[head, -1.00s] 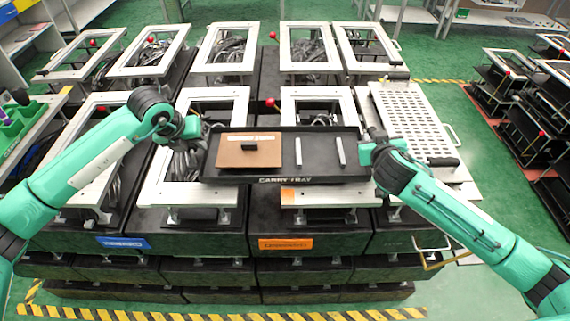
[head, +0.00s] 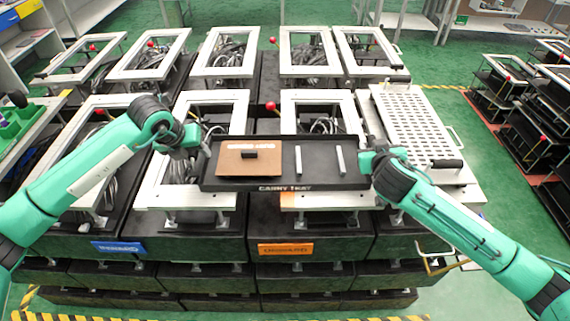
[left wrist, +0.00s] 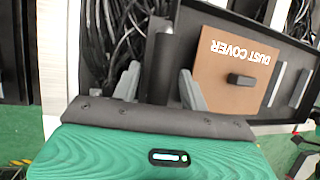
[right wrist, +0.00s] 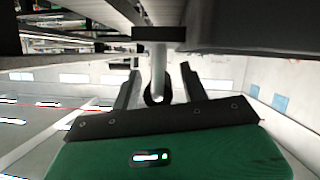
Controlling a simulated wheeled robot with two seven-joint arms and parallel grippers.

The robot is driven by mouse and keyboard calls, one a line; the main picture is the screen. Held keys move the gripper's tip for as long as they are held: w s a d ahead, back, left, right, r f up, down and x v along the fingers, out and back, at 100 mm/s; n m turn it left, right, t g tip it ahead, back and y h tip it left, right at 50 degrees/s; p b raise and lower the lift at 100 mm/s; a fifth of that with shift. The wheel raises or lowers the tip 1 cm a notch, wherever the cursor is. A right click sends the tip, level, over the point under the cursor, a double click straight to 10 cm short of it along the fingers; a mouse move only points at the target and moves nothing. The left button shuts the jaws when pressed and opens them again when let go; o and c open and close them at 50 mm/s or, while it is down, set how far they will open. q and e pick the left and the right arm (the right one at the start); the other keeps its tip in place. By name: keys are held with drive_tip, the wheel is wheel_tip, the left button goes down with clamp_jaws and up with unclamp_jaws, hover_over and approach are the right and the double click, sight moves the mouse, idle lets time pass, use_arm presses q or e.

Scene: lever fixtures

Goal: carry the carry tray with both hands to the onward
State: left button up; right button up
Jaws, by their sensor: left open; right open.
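The black carry tray (head: 330,182) lies across the front middle of the white-framed fixtures, its lettered side facing me. I cannot tell whether it rests on them. In it are a brown dust cover (head: 235,165) with a dark knob and two pale bars (head: 340,160). My left gripper (head: 203,145) is at the tray's left end. In the left wrist view its open fingers stand either side of a dark upright handle (left wrist: 160,65). My right gripper (head: 367,158) is at the right end. In the right wrist view its open fingers flank a pale handle post (right wrist: 158,65).
Several white-framed fixtures (head: 222,95) with cables and red-knobbed levers stand in rows below and behind the tray. A perforated plate (head: 410,125) lies to the right. An orange label (head: 285,250) and a blue label (head: 120,248) mark the front.

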use_arm(q)
drive_tip(key=v, duration=1.2)
use_arm(e)
drive_tip(key=v, duration=1.2)
drive_tip(key=shift+a+r, duration=0.1)
